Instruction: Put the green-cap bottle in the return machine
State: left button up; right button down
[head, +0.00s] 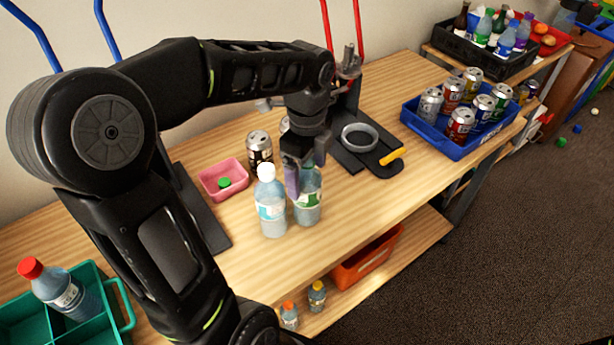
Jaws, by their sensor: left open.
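A clear bottle with a green-and-white label (308,205) stands upright on the wooden table. Its top is hidden behind my left gripper (304,165), so its cap colour cannot be told. My left gripper points down with open jaws at the bottle's upper part; I cannot tell whether they touch it. A white-cap bottle (271,205) stands close on the left. A green-topped bottle (484,28) stands in the black crate at the back right. A black stand with a grey ring (360,136) and yellow tab is behind the gripper; I cannot tell whether it is the return machine.
A pink tray (210,192) holds a loose green cap (225,183). A dark can (259,150) stands near it. A blue crate (411,120) holds several cans. A green divided crate (125,325) holds a red-cap bottle (65,290). The table's front right is clear.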

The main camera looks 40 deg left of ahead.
dwell(0.4)
pick_arm(q)
jog(key=c, duration=1.5)
jog(key=shift+c, duration=0.3)
jog(key=shift+r, duration=0.15)
notch_tip(320, 180, up, 10)
jog(key=shift+f+p, duration=0.1)
jog(key=shift+p, duration=0.4)
